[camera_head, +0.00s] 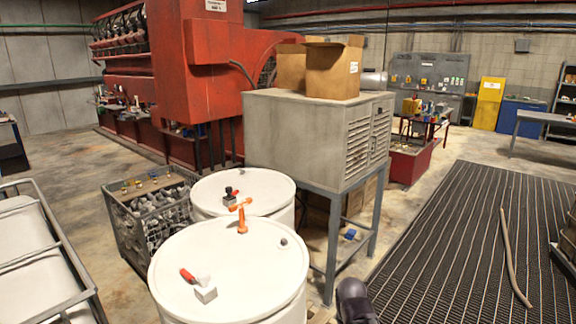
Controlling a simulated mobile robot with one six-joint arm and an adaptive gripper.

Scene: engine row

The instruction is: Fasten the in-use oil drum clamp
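Two white drums stand side by side. The near drum (250,292) has an orange tap-like fitting (241,215) upright near the far edge of its lid. A small clamp (205,291) with a pale block and a red handle (188,275) sits at the lid's front left. The handle points up and left from the block; I cannot tell whether the clamp is fastened. The far drum (264,187) carries a similar clamp (229,197) with a black handle, close to the orange fitting in the picture.
A grey louvred cabinet (300,130) on a metal stand rises right behind the drums, with open cardboard boxes (334,68) on top. A wire crate (150,222) is left of the drums, and a railed frame (75,262) further left. A hose (513,260) lies on the dark floor mat (440,265).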

